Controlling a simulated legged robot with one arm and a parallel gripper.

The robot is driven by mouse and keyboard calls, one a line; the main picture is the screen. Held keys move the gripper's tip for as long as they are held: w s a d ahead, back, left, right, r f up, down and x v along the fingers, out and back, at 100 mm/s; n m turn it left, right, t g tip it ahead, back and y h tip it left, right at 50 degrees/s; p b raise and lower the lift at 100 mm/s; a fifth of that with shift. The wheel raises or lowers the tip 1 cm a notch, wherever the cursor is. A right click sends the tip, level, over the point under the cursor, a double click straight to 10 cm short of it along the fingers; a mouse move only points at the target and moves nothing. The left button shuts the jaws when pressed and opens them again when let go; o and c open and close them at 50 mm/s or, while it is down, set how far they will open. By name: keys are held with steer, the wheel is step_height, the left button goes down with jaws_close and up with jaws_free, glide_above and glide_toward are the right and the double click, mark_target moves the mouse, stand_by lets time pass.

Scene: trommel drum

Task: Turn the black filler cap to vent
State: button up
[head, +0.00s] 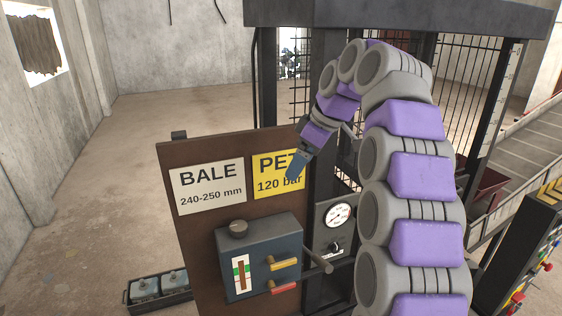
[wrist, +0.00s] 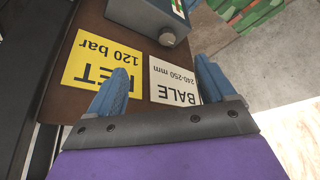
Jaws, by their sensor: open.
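The black filler cap (head: 238,228) sits on top of the dark grey box (head: 285,246) on the brown panel (head: 198,239). In the wrist view the picture is upside down, and the cap (wrist: 168,38) shows at the edge of the box (wrist: 146,12). My gripper (head: 296,168) is above and to the right of the cap in the head view, in front of the yellow PET sign (head: 265,186). My gripper (wrist: 160,66) is open, its blue fingers apart with nothing between them. It is clear of the cap.
The box carries a level gauge (head: 240,273) and yellow (head: 286,264) and red (head: 284,288) handles. A white BALE sign (head: 208,187), a pressure dial (head: 338,214) and a grey lever (head: 318,262) are close by.

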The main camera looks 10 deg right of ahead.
steer(key=shift+s+d, duration=0.3)
steer(key=shift+d, duration=0.3)
steer(key=shift+s+d, duration=0.3)
steer(key=shift+d, duration=0.25)
steer(key=s+f+m+g+h+b, duration=0.4)
steer(key=s+f+m+b, duration=0.8)
steer(key=s+f, duration=2.9)
step_height(320, 180, down, 5)
steer(key=b, duration=1)
steer(key=shift+d+b, duration=0.3)
